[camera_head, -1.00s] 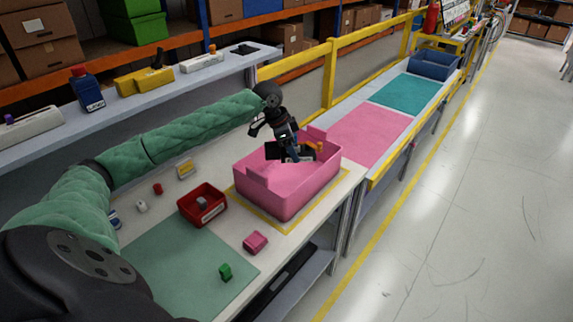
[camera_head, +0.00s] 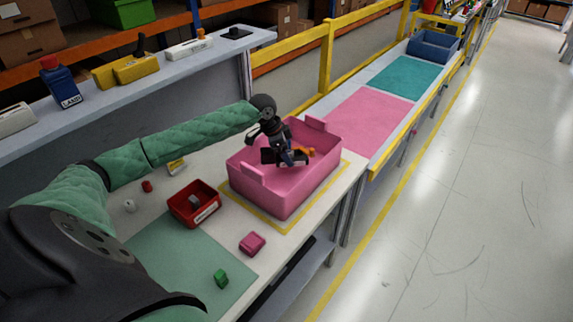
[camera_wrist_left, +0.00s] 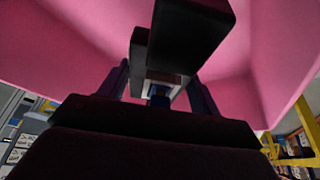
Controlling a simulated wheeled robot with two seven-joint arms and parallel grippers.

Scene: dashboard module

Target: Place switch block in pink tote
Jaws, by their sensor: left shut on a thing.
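The pink tote (camera_head: 270,190) stands on the workbench inside a yellow outline. My left gripper (camera_head: 286,157) is over the tote's opening, pointing down, with its tips at about rim level or lower. It is shut on a dark block, which I take for the switch block (camera_wrist_left: 182,40); in the left wrist view it lies between the fingers, with a light grey part and a blue part below. The tote's pink walls surround it there. A small orange piece (camera_head: 306,152) shows beside the gripper; I cannot tell whether it belongs to the block. My right gripper is not in view.
A red bin (camera_head: 180,216) with a grey piece, a pink block (camera_head: 252,243) and a green block (camera_head: 221,279) are on the bench. A shelf (camera_head: 215,50) with several items runs behind. Yellow rails (camera_head: 327,65) and a blue tote (camera_head: 433,48) are farther off.

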